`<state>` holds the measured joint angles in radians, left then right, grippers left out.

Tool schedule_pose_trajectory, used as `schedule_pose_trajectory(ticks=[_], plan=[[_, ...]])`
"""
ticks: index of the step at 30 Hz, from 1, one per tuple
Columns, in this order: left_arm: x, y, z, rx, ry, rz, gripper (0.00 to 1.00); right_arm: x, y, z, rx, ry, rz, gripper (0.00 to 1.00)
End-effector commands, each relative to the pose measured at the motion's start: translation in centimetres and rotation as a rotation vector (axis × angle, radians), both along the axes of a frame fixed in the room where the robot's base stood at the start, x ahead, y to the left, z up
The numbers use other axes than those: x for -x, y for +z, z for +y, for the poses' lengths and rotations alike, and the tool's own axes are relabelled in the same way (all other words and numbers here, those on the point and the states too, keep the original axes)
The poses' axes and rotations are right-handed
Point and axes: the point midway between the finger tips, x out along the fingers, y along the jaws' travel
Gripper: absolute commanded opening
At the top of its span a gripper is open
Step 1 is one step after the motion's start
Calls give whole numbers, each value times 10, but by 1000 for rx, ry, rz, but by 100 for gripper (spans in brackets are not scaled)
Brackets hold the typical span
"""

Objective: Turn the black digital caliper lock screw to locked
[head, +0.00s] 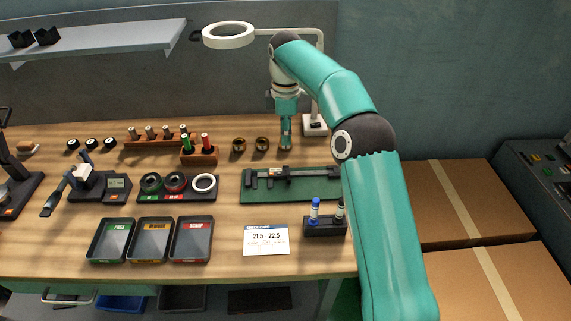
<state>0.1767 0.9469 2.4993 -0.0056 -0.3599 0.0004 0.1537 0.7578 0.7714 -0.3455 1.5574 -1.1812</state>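The digital caliper (300,173) lies flat on a green mat (270,194) in the middle of the bench, jaws toward the left. Its lock screw is too small to make out. My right arm reaches in from the lower right and covers the caliper's right end. My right gripper (286,143) points down just behind the caliper, apart from it in the picture. Its fingers look narrow and edge-on, so I cannot tell whether they are open. My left gripper is not in view.
A ring lamp (229,36) on a white stand rises behind the gripper. A marker holder (325,228) and a paper card (266,240) sit in front of the mat. Three sorting trays (151,254), a ring gauge tray (177,196) and a wooden pin rack (158,146) stand left.

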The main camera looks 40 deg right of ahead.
Motion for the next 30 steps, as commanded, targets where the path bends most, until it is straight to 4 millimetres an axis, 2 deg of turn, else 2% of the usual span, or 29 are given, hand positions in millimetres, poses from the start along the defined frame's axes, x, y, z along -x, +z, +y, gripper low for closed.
schedule_pose_trajectory(ticks=[1, 6, 15, 21, 29, 30], plan=[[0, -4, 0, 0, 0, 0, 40, 0, -14, 0, 0, 1, 4, 29], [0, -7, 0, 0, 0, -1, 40, 0, -50, 2, -1, 4, 5, 29], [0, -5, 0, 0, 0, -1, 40, -1, -96, 3, -1, 5, 2, 29], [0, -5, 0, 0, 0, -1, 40, -2, -107, 3, 0, 5, 0, 29], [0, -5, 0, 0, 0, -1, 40, -2, -108, 3, 0, 5, 0, 29], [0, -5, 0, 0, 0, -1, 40, -2, -108, 3, 0, 5, 0, 22]])
